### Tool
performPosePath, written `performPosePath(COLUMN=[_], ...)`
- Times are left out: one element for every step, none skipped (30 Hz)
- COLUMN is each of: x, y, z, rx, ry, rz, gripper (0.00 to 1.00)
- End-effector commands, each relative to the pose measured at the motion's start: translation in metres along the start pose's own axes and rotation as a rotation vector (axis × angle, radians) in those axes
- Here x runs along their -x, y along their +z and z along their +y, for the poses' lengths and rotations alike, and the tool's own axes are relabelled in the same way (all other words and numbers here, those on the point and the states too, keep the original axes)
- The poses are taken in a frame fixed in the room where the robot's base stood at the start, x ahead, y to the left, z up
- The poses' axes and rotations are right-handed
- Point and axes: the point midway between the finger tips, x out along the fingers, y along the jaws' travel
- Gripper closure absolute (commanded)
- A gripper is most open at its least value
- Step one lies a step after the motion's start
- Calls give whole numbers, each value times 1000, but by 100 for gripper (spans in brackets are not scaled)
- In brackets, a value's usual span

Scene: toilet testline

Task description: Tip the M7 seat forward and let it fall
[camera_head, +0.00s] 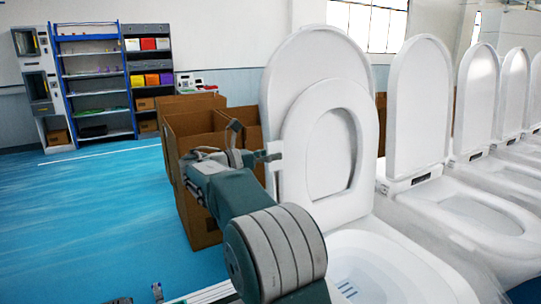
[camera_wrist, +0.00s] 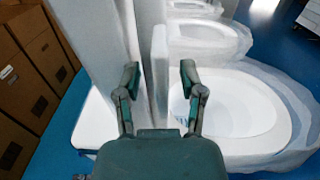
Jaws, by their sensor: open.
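The nearest toilet has its white seat (camera_head: 297,165) raised upright in front of its taller upright lid (camera_head: 315,55). No M7 label can be read. In the wrist view, the seat's edge (camera_wrist: 160,65) stands as a narrow white slab, with the lid (camera_wrist: 95,45) to its left. My gripper (camera_head: 262,150) is at the left side of the raised seat. In the wrist view my open gripper (camera_wrist: 160,80) has one finger on each side of the seat's edge line. I cannot tell whether either finger touches it. The bowl (camera_wrist: 235,105) lies below and right.
More toilets with raised lids (camera_head: 418,105) stand in a row to the right. Brown cardboard boxes (camera_head: 192,130) stand behind and left of my gripper. Shelves (camera_head: 95,80) stand at the far wall.

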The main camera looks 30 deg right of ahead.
Motion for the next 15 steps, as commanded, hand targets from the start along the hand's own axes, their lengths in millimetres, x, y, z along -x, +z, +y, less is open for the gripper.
performPosePath(x=[-1, -1, -1, -1, -1, -1, -1, 0, 0, 0, 0, 0, 0, 0, 0], y=[0, 0, 0, 0, 0, 0, 0, 0, 0, 0, 0, 0, 0, 0, 0], z=[0, 0, 0, 0, 0, 0, 0, 0, 0, 0, 0, 0, 0, 0, 0], rx=[0, 0, 0, 0, 0, 0, 0, 0, 0, 0, 0, 0, 0, 0, 0], ry=[0, 0, 0, 0, 0, 0, 0, 0, 0, 0, 0, 0, 1, 1, 1], rz=[0, 0, 0, 0, 0, 0, 0, 0, 0, 0, 0, 0, 0, 0, 0], gripper=[49, 49, 49, 49, 49, 49, 57, 71, 89, 100, 100, 100, 100, 100, 100])
